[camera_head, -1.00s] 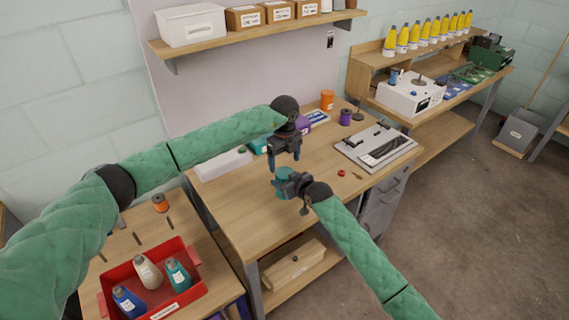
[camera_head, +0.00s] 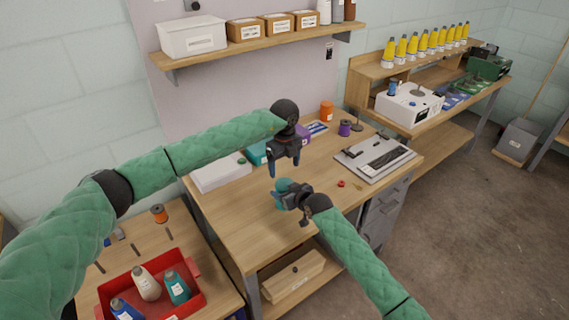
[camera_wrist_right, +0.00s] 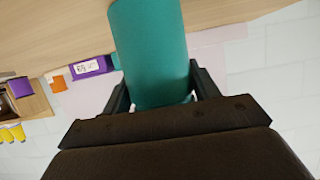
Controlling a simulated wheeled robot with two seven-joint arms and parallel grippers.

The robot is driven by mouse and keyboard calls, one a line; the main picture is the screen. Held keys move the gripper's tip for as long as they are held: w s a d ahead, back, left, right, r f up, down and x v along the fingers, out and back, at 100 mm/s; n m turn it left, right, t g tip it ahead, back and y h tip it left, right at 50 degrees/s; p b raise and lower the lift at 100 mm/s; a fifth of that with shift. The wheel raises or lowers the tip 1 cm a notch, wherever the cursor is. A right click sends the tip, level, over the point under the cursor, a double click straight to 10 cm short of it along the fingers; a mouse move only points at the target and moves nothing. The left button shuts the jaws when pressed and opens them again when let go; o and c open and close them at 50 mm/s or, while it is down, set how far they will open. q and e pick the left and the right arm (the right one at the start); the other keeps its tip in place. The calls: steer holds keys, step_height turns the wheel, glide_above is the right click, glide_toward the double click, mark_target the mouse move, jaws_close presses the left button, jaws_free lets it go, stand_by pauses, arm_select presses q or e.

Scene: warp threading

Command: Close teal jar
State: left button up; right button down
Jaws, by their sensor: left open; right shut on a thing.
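The teal jar (camera_head: 284,184) is held by my right gripper (camera_head: 285,196) above the front middle of the workbench. In the right wrist view the teal jar (camera_wrist_right: 150,50) is a smooth cylinder between the two black fingers, which are shut on it. My left gripper (camera_head: 283,168) points down just above and slightly behind the jar. It is open, its two fingers apart. I cannot make out a separate lid, or whether the jar's mouth is covered; the right gripper hides part of the jar.
A grey metal device (camera_head: 377,157) sits at the bench's right end, with a small red ring (camera_head: 341,184) nearby. A red tray (camera_head: 192,312) of bottles stands lower left. The bench's left front is clear.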

mark_target(284, 183)
arm_select(q)
steer(key=shift+f, duration=3.55)
steer(key=c, duration=0.9)
steer(key=o, duration=1)
steer(key=shift+r, duration=0.15)
steer(key=shift+r, duration=2.15)
